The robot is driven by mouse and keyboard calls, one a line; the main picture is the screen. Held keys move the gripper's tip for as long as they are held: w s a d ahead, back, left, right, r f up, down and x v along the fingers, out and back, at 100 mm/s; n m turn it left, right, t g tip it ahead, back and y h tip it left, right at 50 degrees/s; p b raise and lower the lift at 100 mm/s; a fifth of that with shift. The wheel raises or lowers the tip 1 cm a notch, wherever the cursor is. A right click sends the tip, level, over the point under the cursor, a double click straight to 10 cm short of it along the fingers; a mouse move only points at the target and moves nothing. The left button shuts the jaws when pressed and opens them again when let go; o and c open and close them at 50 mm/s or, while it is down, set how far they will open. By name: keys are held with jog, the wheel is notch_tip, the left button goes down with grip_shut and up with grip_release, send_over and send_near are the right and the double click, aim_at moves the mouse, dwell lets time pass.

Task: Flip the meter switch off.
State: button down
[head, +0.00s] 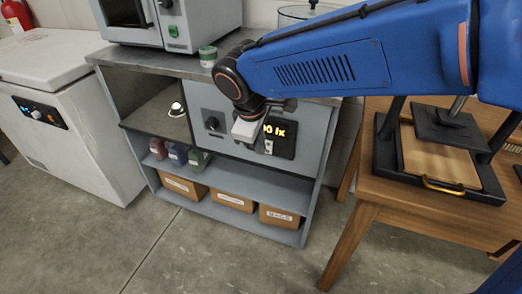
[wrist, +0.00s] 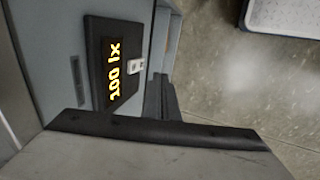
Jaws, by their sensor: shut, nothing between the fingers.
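The meter is a black panel (head: 284,138) on the front of a grey cabinet, with a lit yellow readout partly hidden by my gripper in the head view. In the wrist view the meter (wrist: 103,60) appears turned sideways and reads "200 lx". Its small white switch (wrist: 136,67) sits beside the readout; the switch also shows below the digits in the head view (head: 268,147). I cannot tell its on or off side. My gripper (head: 246,128) is shut and empty in front of the panel, just left of the readout. Contact with the panel cannot be made out.
A dark knob (head: 212,123) is on the cabinet front left of my gripper. A green-lidded jar (head: 208,57) stands on the cabinet top. Bottles and labelled boxes (head: 232,200) fill the lower shelves. A wooden table (head: 368,215) with a press stands right; a white chest (head: 75,130) stands left.

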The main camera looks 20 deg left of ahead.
jog(key=v, duration=0.6)
jog(key=shift+r, duration=0.3)
jog(key=shift+s, duration=0.15)
